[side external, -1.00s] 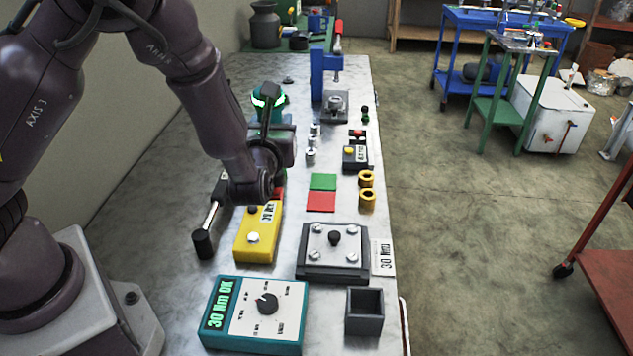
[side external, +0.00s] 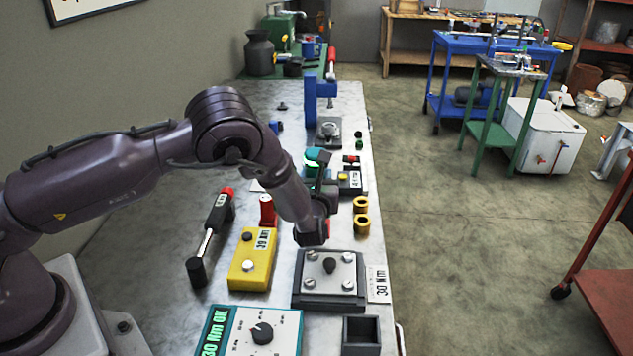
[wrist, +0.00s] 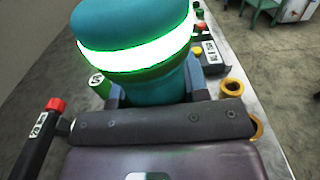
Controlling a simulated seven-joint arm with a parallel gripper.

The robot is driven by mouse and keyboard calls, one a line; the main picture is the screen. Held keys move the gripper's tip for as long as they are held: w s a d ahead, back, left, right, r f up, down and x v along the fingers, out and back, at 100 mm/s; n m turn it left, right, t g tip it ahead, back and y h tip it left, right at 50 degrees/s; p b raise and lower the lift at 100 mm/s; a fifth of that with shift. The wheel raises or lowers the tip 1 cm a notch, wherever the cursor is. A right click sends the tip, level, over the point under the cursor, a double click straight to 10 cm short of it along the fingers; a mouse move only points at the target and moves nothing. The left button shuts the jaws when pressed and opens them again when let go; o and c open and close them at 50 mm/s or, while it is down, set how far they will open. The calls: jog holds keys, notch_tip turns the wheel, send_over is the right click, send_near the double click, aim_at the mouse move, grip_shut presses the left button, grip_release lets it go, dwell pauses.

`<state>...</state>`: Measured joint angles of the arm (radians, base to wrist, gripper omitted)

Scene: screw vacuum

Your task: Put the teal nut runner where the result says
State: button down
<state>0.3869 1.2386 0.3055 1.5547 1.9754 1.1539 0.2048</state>
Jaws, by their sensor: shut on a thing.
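My gripper (side external: 322,188) is shut on the teal nut runner (side external: 318,157) and holds it above the bench. In the wrist view the nut runner (wrist: 140,55) fills the top middle, with a bright green lit band around it and dark gripper fingers (wrist: 155,90) on either side of its body. The teal tester (side external: 255,335) at the front shows "30 Nm OK" on its display. The green and red square pads, seen earlier in the bench middle, are largely hidden behind my arm. The nut runner's lower end is hidden.
A bolted plate (side external: 329,278) and an open dark box (side external: 361,335) are at the front right. Two yellow rings (side external: 361,214) lie near the right edge. A yellow block (side external: 252,258), a torque wrench (side external: 212,225) and a red object (side external: 267,211) are at left. A blue press (side external: 321,100) stands behind.

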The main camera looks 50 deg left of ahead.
jog(key=shift+f, duration=0.4)
